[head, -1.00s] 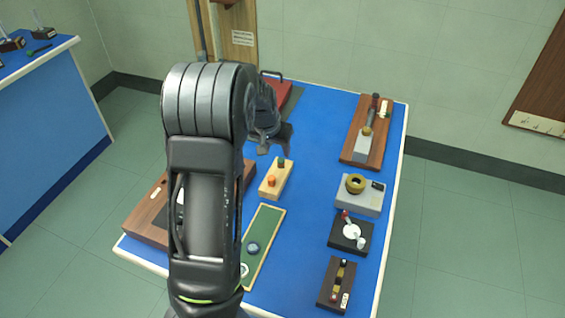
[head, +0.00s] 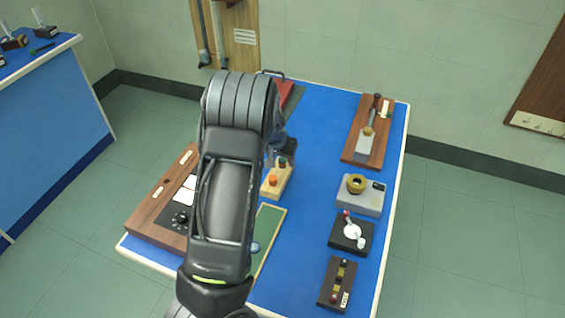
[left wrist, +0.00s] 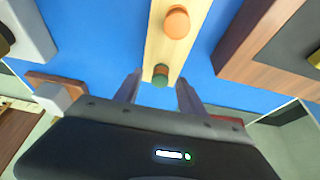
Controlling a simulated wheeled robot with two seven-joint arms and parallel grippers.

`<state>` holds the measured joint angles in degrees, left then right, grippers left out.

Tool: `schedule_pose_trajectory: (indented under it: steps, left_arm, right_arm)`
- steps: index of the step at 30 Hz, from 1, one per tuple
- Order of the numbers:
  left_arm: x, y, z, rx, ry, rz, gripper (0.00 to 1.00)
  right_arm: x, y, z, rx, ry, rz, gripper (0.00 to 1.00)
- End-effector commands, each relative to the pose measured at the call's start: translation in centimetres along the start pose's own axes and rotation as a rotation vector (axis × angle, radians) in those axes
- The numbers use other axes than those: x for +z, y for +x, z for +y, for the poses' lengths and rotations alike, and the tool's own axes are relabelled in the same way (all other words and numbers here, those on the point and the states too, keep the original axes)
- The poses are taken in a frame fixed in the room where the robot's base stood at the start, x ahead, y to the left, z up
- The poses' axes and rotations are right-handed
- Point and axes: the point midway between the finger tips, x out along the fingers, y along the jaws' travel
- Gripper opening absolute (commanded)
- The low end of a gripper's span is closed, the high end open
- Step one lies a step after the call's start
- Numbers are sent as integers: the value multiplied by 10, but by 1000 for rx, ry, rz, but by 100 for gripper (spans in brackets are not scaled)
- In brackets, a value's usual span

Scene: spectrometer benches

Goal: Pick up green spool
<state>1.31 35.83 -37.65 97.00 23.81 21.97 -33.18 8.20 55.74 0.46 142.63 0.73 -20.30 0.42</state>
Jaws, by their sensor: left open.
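The green spool (head: 282,162) stands at the far end of a light wooden block (head: 275,193) on the blue table. An orange spool (head: 272,180) stands at the block's near end. My left gripper (head: 287,147) is partly hidden behind my left arm in the head view, with its visible part close to the green spool. In the left wrist view its open fingers (left wrist: 160,78) lie on either side of the green spool (left wrist: 161,72), and I see no firm contact. The orange spool (left wrist: 176,22) is farther up the same view. My right gripper is out of view.
A green mat (head: 269,225) and a brown wooden board (head: 152,222) lie near my left arm. A red item (head: 287,92) is at the back. Several instruments, such as a grey box (head: 358,203) with a brass ring, line the right edge. The middle is clear.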

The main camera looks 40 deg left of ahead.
Motion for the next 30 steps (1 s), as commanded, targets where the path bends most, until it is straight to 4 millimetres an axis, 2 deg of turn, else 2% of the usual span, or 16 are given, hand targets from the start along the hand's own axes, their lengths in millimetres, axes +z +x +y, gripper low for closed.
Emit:
schedule_pose_trajectory:
  steps: [19,30]
  left_arm:
    - [0,3,0,0,-1,1,47]
    - [0,3,0,0,-1,1,17]
  right_arm:
    - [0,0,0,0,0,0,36]
    - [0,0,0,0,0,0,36]
